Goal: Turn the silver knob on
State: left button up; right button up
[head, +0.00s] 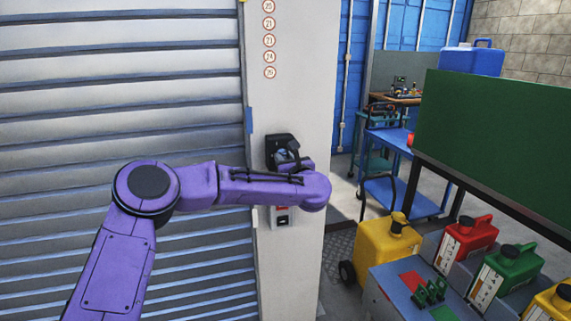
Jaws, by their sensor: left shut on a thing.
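A dark switch box (274,143) is mounted on the pale post beside the roller shutter. A small silver-grey part, which looks like the silver knob (282,157), shows at its front. My purple left arm reaches in from the left, and its wrist covers the lower part of the box. My left gripper (291,157) is at the front of the box, shut on what appears to be the knob. Its fingertips are mostly hidden, and the knob's turn position cannot be read. My right gripper is out of view.
A grey roller shutter (120,60) fills the left. Below my wrist is a small red-and-white panel (283,217). At the right are a yellow wheeled tank (384,252), a bench with coloured fuel cans, a green board (500,140) and a blue cart (410,200).

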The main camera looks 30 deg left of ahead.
pick_arm(q)
jog(key=m+b, duration=0.2)
jog(key=m, duration=0.2)
jog(key=shift+f+m, duration=0.15)
jog(key=shift+m, duration=0.25)
jog(key=shift+m+t, duration=0.3)
jog(key=shift+m, duration=0.9)
jog(key=shift+m+b, duration=0.3)
jog(key=shift+m, duration=1.1)
jog(key=o, duration=1.1)
jog(key=shift+c, duration=0.2)
jog(key=shift+d, duration=0.1)
